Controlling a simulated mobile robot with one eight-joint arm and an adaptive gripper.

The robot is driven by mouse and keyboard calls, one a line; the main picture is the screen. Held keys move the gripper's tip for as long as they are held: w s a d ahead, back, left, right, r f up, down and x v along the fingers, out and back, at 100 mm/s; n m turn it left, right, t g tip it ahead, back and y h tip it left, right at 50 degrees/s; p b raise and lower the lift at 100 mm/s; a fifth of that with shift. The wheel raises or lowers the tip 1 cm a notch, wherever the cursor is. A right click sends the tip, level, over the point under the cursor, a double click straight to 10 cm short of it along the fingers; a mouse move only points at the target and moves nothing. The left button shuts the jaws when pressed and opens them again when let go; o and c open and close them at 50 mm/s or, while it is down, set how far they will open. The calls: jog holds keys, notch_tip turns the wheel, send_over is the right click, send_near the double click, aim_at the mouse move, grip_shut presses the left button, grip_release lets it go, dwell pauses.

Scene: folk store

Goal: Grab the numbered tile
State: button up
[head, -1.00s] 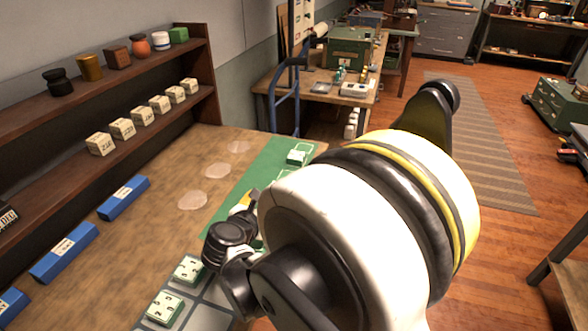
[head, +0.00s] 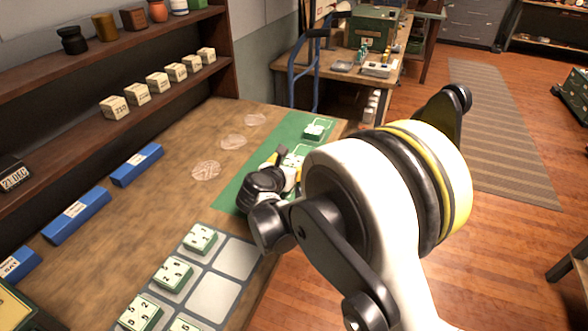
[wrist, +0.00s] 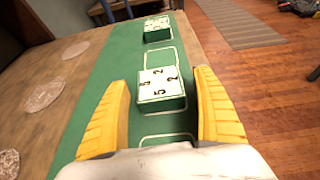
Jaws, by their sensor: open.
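A numbered tile (wrist: 160,90), white-topped with a green base, lies on the green mat (wrist: 75,140). In the wrist view it sits between my gripper's (wrist: 162,105) two yellow fingers, toward their tips. The fingers are open, with a gap on each side of it. In the head view this tile (head: 294,160) is partly hidden by my gripper (head: 284,158). A second numbered tile (wrist: 157,28) lies farther along the mat, and it also shows in the head view (head: 315,130). Empty white outlines mark the mat between and before the tiles.
Several more numbered tiles (head: 173,274) stand on a grey grid (head: 213,295) in front. Blue labelled blocks (head: 76,215) lie along the left. A dark shelf (head: 185,85) with small numbered boxes stands behind. Flat round discs (head: 205,170) lie beside the mat.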

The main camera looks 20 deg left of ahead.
jog(key=shift+s+r, duration=0.1)
jog(key=c, duration=1.4)
jog(key=shift+o, duration=0.2)
jog(key=shift+r, duration=0.15)
